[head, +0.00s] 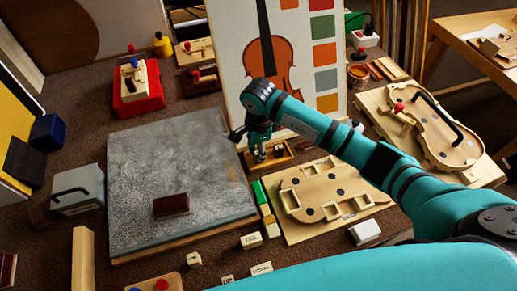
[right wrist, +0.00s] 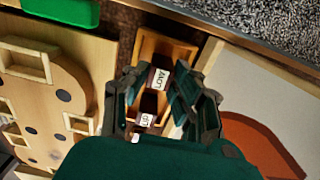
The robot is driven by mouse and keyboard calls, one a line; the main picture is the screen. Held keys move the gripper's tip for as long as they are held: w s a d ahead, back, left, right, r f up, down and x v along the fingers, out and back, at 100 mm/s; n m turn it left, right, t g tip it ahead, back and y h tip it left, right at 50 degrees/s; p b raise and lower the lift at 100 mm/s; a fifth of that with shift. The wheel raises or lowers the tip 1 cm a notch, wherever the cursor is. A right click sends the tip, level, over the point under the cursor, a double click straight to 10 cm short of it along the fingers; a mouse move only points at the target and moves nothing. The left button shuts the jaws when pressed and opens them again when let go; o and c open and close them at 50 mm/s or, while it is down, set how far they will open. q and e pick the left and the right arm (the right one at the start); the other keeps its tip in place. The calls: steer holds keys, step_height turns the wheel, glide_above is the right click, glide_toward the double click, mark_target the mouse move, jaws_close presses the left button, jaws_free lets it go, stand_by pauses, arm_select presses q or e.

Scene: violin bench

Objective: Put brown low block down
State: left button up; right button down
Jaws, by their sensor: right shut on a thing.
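My right gripper (head: 259,155) reaches down over a small orange-brown wooden tray (head: 284,160) in front of the violin picture. In the right wrist view its fingers (right wrist: 162,92) are shut on the brown low block (right wrist: 158,78), a dark block with a white label that seems to read LOW. A second dark block with a white label (right wrist: 146,120) shows just below it. The tray (right wrist: 148,42) lies beneath the fingers. Whether the held block touches the tray floor I cannot tell. My left gripper is not in view.
A grey slab (head: 140,150) left of the tray carries a dark brown block (head: 171,205). A pale violin-body board (head: 330,225) lies to the right, with green and yellow blocks (head: 261,198) between. The violin picture board (head: 230,60) stands close behind.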

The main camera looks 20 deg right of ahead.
steer(key=shift+f, duration=0.2)
steer(key=c, duration=1.1)
jaws_free()
steer(key=shift+r, duration=0.1)
steer(key=shift+r, duration=0.15)
step_height(320, 180, up, 12)
steer(key=shift+b, duration=0.85)
